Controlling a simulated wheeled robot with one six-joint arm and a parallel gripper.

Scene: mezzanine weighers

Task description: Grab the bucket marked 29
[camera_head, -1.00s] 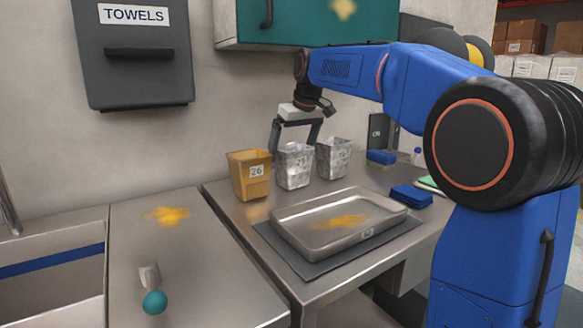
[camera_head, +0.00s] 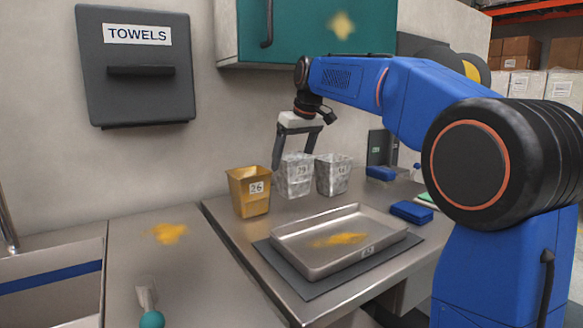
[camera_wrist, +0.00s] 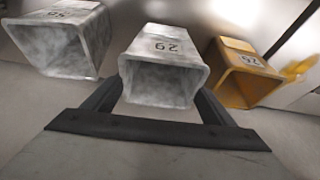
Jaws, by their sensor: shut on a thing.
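The bucket marked 29 (camera_head: 296,178) is a mottled grey, tapered bucket between two others, above the steel counter. Its 29 label shows in the wrist view, where the bucket (camera_wrist: 163,68) is centred with its open mouth toward the camera. My gripper (camera_head: 297,160) reaches down from above, with one finger on each side of it. It is shut on this bucket. In the wrist view the fingers (camera_wrist: 160,100) lie along its two sides. The bucket looks upright and slightly raised; any gap under it is hard to see.
A yellow bucket marked 26 (camera_head: 249,196) stands close on the left, another grey bucket (camera_head: 333,178) close on the right. A steel tray (camera_head: 290,258) with yellow powder lies in front. A blue block (camera_head: 411,212) lies right of the tray. A teal cabinet (camera_head: 300,35) hangs above.

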